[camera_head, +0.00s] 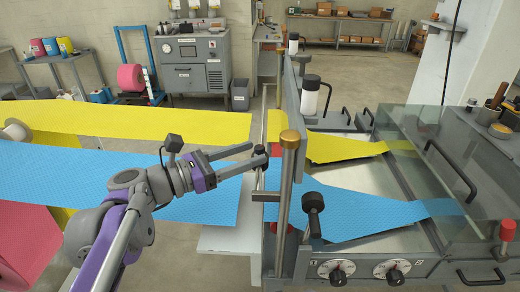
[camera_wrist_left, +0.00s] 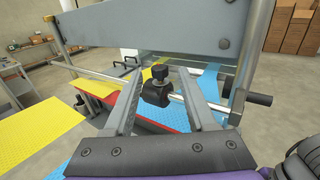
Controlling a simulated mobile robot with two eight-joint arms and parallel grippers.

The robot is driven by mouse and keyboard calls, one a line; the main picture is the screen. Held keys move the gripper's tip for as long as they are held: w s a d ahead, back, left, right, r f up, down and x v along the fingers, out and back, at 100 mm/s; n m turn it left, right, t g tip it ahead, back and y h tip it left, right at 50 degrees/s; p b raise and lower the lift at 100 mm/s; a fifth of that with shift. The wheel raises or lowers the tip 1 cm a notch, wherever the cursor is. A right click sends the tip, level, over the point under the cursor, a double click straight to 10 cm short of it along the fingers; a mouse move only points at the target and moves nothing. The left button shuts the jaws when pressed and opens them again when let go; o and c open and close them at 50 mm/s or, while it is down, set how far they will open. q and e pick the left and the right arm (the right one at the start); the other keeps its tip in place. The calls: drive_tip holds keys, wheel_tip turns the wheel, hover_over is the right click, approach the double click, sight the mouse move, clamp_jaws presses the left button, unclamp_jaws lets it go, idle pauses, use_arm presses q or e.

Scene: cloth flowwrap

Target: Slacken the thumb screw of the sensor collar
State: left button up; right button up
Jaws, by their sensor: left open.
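The sensor collar (camera_wrist_left: 157,95) is a small black block on a thin metal rod. Its thumb screw (camera_wrist_left: 160,73) is a dark knob standing up from the collar's top, in the middle of the left wrist view. In the head view the collar shows small and dark (camera_head: 260,158) beside the upright post, partly hidden by my fingers. My left gripper (camera_head: 251,157) is open, its fingers pointing right toward the collar. In the left wrist view its fingers (camera_wrist_left: 158,80) lie on either side of the collar and screw, with gaps visible. Contact cannot be told. My right gripper is out of view.
A metal post with a brass cap (camera_head: 290,139) and a grey side plate stand just beyond the collar. Blue cloth (camera_head: 200,200) and yellow cloth (camera_head: 150,122) run below.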

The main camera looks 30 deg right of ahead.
sight(259, 148)
use_arm(q)
drive_tip(key=shift+d, duration=1.65)
clamp_jaws()
